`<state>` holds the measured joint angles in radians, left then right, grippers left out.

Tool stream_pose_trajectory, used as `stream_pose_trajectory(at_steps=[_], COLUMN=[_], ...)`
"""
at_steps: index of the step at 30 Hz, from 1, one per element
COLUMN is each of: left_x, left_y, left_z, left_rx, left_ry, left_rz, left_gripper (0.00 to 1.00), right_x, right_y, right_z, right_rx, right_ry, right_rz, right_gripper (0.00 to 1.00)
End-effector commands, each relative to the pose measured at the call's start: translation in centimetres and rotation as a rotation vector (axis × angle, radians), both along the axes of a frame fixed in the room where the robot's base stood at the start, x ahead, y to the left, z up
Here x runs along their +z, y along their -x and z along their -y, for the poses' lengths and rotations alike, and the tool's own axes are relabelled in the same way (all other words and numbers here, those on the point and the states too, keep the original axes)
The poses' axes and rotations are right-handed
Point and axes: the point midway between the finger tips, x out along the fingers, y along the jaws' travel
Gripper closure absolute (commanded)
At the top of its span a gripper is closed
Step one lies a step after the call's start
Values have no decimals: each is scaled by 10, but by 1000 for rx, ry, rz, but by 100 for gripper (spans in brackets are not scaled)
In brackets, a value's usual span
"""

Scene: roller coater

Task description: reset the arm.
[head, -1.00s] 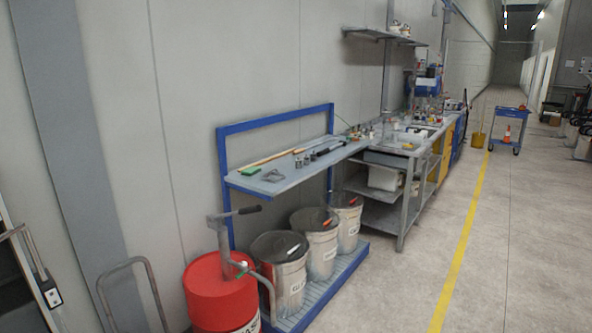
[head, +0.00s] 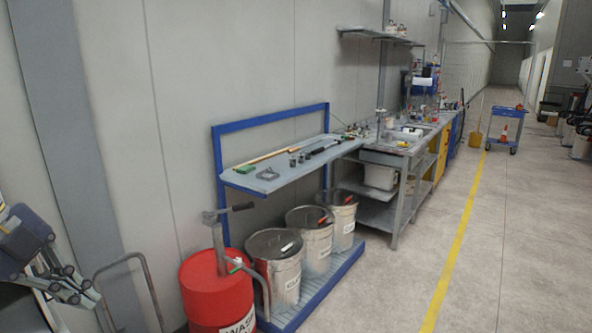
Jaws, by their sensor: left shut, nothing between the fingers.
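My left gripper (head: 82,290) is at the lower left edge of the head view, with its dark blue and grey arm coming in from the left. Its fingers are together and hold nothing. It hangs in front of the pale wall, left of a bent grey tube handle (head: 127,262) and the red drum (head: 215,295), apart from the drum in the picture. My right gripper and right arm are not in view.
A blue-framed shelf (head: 290,172) with small tools stands over three metal buckets (head: 273,262) on a blue-edged platform (head: 340,270). A workbench (head: 395,175) and a blue cart (head: 503,127) are farther back. The floor right of the platform is clear, crossed by a yellow line (head: 455,238).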

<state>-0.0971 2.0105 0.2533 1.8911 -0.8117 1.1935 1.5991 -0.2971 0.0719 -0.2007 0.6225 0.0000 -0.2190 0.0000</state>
Motion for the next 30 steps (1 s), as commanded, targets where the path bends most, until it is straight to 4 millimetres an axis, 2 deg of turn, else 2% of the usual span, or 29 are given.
stream_pose_trajectory(at_steps=[1, 3, 6, 9, 12, 17, 20, 23, 26, 30], left_x=[-12, -22, -30, -33, -36, -50, -69, -98, -134, -196], left_y=[-6, -18, -34, -50, -64, -83, -88, -88, -79, -51], left_z=[13, 32, 53, 66, 69, 55, 38, 19, 3, -9], left_rx=[-16, -28, -10, 52, 156, 395, 581, 783, 988, 1259], left_ry=[96, 233, 416, 576, 709, 849, 887, 887, 851, 747], left_rz=[37, 118, 243, 368, 487, 647, 714, 745, 737, 653], left_gripper=[100, 100, 100, 100, 100, 100, 100, 100, 100, 100], right_x=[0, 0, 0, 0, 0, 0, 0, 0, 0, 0], right_y=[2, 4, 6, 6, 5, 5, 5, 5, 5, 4], right_z=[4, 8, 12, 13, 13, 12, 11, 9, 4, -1], right_rx=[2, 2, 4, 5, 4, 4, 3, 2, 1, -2], right_ry=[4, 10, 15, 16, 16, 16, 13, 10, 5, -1], right_rz=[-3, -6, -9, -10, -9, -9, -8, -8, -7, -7], right_gripper=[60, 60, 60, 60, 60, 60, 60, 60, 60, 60])
